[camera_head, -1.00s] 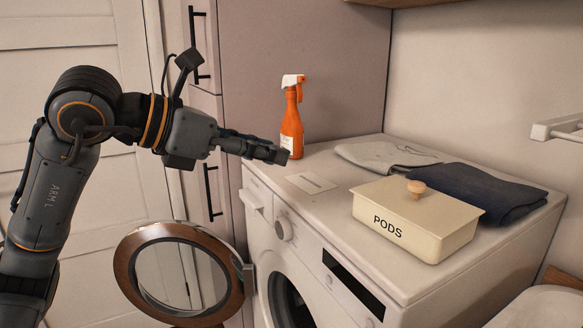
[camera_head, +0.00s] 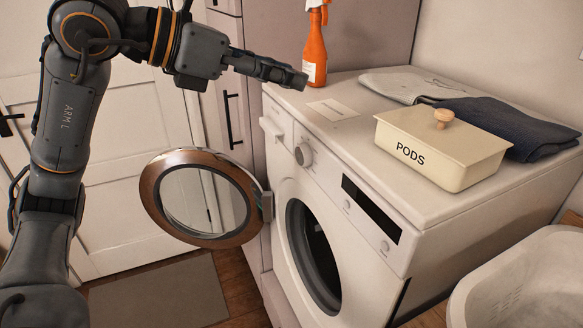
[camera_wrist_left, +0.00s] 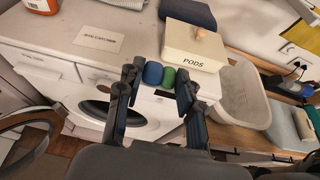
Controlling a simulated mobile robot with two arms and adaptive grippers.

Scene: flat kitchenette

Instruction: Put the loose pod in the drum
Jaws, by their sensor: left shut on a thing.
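The pod, a small blue and green piece (camera_wrist_left: 154,73), sits between the fingers of my left gripper (camera_wrist_left: 160,78) in the left wrist view. My left gripper is shut on it. In the head view the gripper (camera_head: 297,79) is over the far front edge of the washer top, near the orange bottle, and the pod cannot be made out. The drum (camera_head: 318,254) shows dark inside the washer's open round front, below and to the right of the gripper. The round door (camera_head: 150,196) is swung open to the left. My right gripper is not in view.
On the washer top (camera_head: 345,145) stand a lidded PODS box (camera_head: 452,169), folded dark cloth (camera_head: 515,125), grey cloth (camera_head: 400,84) and an orange spray bottle (camera_head: 315,50). A pale basket (camera_head: 540,260) is at the lower right. A grey mat (camera_head: 160,295) lies on the floor.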

